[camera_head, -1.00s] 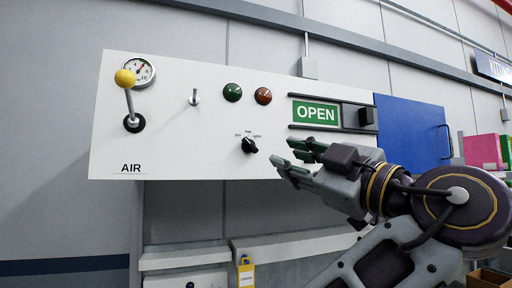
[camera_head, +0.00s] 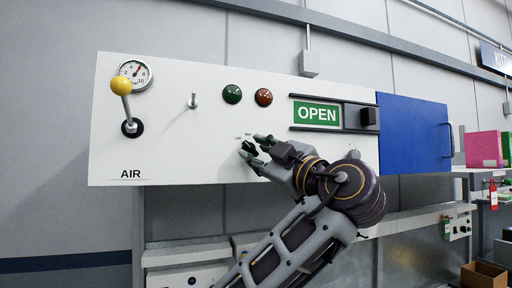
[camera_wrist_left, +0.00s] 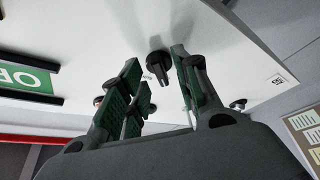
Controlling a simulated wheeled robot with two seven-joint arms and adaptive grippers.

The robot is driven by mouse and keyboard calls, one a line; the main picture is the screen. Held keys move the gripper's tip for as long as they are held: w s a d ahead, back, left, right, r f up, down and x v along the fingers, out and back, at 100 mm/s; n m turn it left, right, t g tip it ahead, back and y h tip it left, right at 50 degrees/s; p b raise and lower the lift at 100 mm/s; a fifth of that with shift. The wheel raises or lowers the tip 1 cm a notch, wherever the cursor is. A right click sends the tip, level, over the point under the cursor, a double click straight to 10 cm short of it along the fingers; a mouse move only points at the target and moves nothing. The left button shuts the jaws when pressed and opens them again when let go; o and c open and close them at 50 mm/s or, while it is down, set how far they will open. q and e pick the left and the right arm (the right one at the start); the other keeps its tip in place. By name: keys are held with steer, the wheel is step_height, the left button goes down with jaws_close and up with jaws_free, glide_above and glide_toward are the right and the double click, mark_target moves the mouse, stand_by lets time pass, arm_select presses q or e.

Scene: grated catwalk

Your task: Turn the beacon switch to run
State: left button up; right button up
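The beacon switch, a small black rotary knob (camera_head: 249,148) with small position labels around it, is on the white panel (camera_head: 215,170) below the green and red lamps. My left gripper (camera_head: 253,148) is right in front of the knob and partly covers it and its labels. In the left wrist view the knob (camera_wrist_left: 158,64) shows between and just beyond the green-padded fingers (camera_wrist_left: 160,85). Gaps show on both sides of it, so the gripper is open and not closed on it. My right gripper is not in view.
The panel also carries a yellow-balled lever (camera_head: 121,87), a gauge (camera_head: 134,75), a toggle (camera_head: 193,101), green (camera_head: 232,94) and red (camera_head: 264,96) lamps and an OPEN sign (camera_head: 316,113) with a black slider. A blue door (camera_head: 412,132) stands at right.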

arm_select(q)
steer(key=shift+w+a+r, duration=0.2)
steer(key=shift+w+a, duration=0.1)
steer(key=shift+w, duration=0.15)
jaws_close()
stand_by(0.4)
